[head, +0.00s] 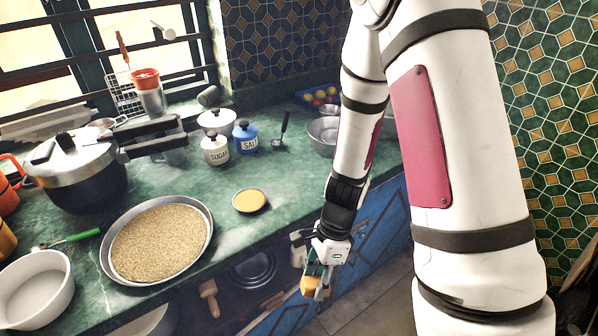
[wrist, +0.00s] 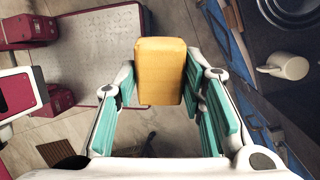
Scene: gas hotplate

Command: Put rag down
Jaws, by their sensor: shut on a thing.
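My gripper (head: 320,282) is in front of the counter's cabinet side in the head view, pointing down and clear of the worktop. It is shut on a yellow, thick, block-shaped rag (head: 309,285) that looks more like a sponge. In the wrist view, the yellow rag (wrist: 160,72) sits between the green finger pads of my gripper (wrist: 158,88), with floor below it. The green marble counter (head: 285,170) is to the left and behind my gripper in the head view.
A wide pan of grain (head: 160,240), a small yellow-filled dish (head: 249,201) and a pressure cooker (head: 80,170) stand on the counter. Sugar (head: 215,149) and salt (head: 245,138) jars stand farther back. Clear counter lies around the dish. Open shelves with pans (head: 252,268) are below.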

